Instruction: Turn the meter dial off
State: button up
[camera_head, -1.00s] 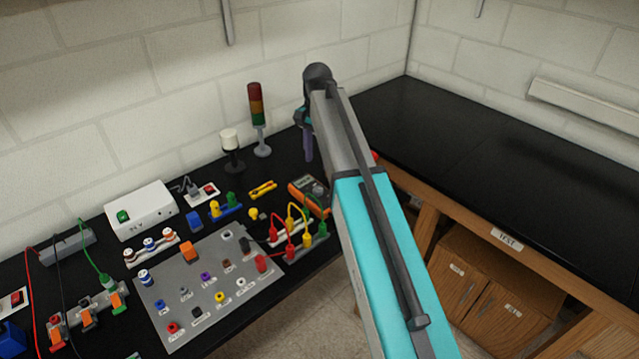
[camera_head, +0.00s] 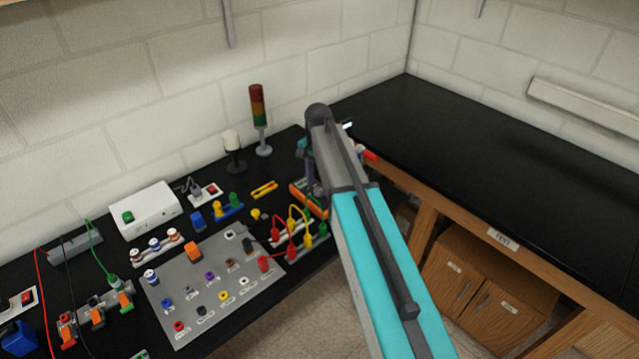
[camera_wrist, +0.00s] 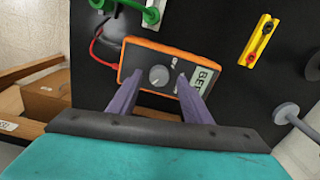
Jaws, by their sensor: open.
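The meter (camera_wrist: 166,68) is an orange-edged, dark-faced multimeter lying on the black bench. In the wrist view its round grey dial (camera_wrist: 158,75) sits between my two fingertips as seen there, and its lit display (camera_wrist: 204,78) is partly behind the right finger. The dial's exact setting is too small to read. My gripper (camera_wrist: 154,82) is open, with two purple fingers pointing at the meter. I cannot tell whether they touch it. In the head view my arm hides most of the meter, leaving part of its orange side (camera_head: 306,199) visible.
Red and black leads (camera_wrist: 98,45) run beside the meter. A yellow block with terminals (camera_wrist: 260,40) lies nearby. In the head view, a grey panel with coloured knobs (camera_head: 215,320) and a signal tower (camera_head: 259,120) stand on the bench. The bench at right is clear.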

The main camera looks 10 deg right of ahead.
jog(key=shift+f, duration=0.65)
jog(key=shift+c, duration=0.6)
jog(key=c, duration=1)
